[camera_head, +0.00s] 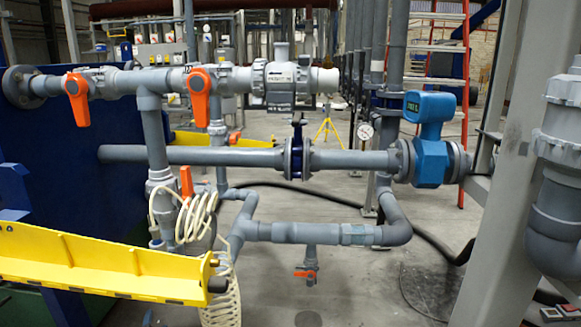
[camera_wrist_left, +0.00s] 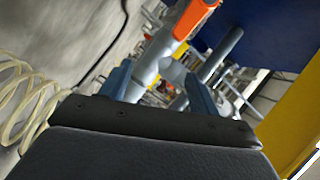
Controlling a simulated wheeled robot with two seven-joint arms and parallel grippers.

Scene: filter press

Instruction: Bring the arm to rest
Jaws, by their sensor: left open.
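My left gripper (camera_wrist_left: 160,88) shows only in the left wrist view. Its two blue fingers stand apart with nothing held between them. Beyond the fingers are a grey pipe (camera_wrist_left: 150,62) and an orange valve handle (camera_wrist_left: 195,18); I cannot tell how far away they are. No arm or gripper of mine can be made out in the head view. My right gripper is not in view.
Grey pipes with orange handles (camera_head: 199,93) and a blue flow meter (camera_head: 429,140) cross the head view. A yellow beam (camera_head: 100,265) lies lower left, beside a coiled cream hose (camera_head: 195,222). A grey column (camera_head: 505,190) stands at right. Some floor is bare.

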